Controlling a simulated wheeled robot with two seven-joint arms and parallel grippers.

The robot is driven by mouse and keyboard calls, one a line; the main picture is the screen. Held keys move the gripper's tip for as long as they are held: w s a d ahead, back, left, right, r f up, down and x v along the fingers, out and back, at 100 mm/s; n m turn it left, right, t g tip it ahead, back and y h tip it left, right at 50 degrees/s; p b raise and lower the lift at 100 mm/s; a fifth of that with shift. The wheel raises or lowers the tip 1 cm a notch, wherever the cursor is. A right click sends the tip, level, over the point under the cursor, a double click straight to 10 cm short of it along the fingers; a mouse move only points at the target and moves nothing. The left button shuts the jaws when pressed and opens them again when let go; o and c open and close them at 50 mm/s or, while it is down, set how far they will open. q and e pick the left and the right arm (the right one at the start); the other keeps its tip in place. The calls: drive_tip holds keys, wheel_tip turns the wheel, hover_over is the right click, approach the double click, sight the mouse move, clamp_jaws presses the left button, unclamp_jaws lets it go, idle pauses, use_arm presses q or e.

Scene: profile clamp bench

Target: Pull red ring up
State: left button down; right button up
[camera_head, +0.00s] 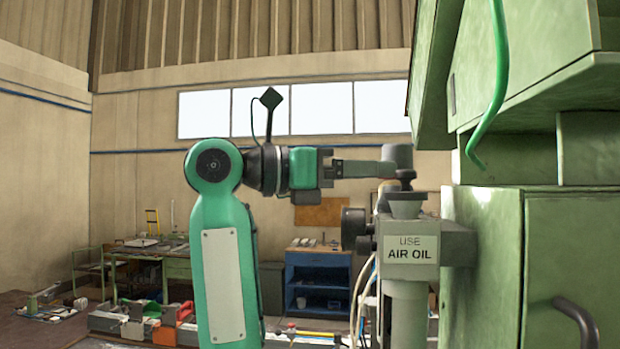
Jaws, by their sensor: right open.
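My right arm's green links rise from the bottom, and its gripper (388,169) points right at the top of a grey air-oil unit (455,244). The gripper is seen from the side, with its jaws open. My left gripper is not in view.
A label reading "USE AIR OIL" (410,249) is on the unit. A large green machine cabinet (570,255) stands close on the right, with a green hose (500,75) above. A blue shelf cart (318,280) and a workbench (145,255) stand farther back.

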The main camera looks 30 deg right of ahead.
drive_tip(key=b+v, duration=0.2)
drive_tip(key=v, duration=0.8)
drive_tip(key=shift+a+b, duration=0.3)
drive_tip(key=shift+a, duration=0.1)
